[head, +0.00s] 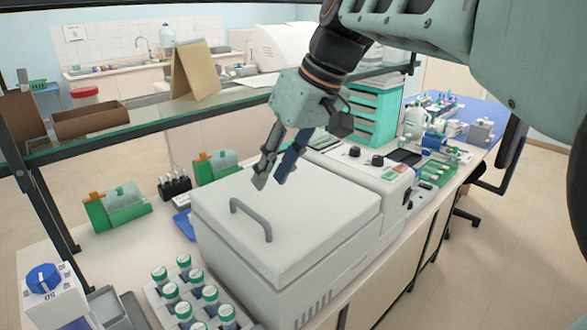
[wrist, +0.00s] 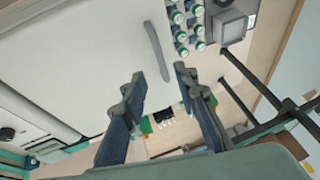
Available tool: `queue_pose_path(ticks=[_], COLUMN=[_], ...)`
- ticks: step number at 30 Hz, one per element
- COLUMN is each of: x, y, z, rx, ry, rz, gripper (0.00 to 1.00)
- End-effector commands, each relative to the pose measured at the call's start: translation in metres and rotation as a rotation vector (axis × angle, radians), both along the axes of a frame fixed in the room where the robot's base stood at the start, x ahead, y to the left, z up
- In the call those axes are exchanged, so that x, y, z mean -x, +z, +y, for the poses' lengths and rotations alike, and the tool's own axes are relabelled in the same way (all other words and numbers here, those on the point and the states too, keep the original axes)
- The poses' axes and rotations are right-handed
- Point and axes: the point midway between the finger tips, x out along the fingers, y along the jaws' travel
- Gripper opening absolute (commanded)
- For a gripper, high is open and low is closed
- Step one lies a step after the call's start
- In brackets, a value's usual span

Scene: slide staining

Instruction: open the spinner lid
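The spinner (head: 340,240) is a white bench machine with a control panel (head: 385,165) of black knobs and a small display at its right rear. Its lid (head: 300,215) lies closed, with a grey bar handle (head: 252,219) on top near the left side. The handle also shows in the wrist view (wrist: 157,52) on the pale lid (wrist: 95,45). My gripper (head: 272,180) is open and empty above the lid, behind and slightly right of the handle, not touching it. In the wrist view my gripper's fingers (wrist: 158,82) stand apart, with the handle beyond their tips.
A rack of green-capped bottles (head: 190,292) stands in front of the spinner at the left. Green slide holders (head: 118,208) sit to the left. A glass shelf (head: 150,118) runs above the bench behind. A teal drawer unit (head: 375,110) stands behind the spinner.

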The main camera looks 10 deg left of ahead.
Motion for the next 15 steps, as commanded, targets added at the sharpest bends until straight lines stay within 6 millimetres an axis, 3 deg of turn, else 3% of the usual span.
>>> queue_pose_path(ticks=[9,15], x=[-0.007,-0.010], y=[-0.055,-0.076], z=[0.025,0.035], rx=[0.000,-0.001], ry=[-0.002,-0.004], rz=[0.003,0.001], gripper=[0.27,0.27])
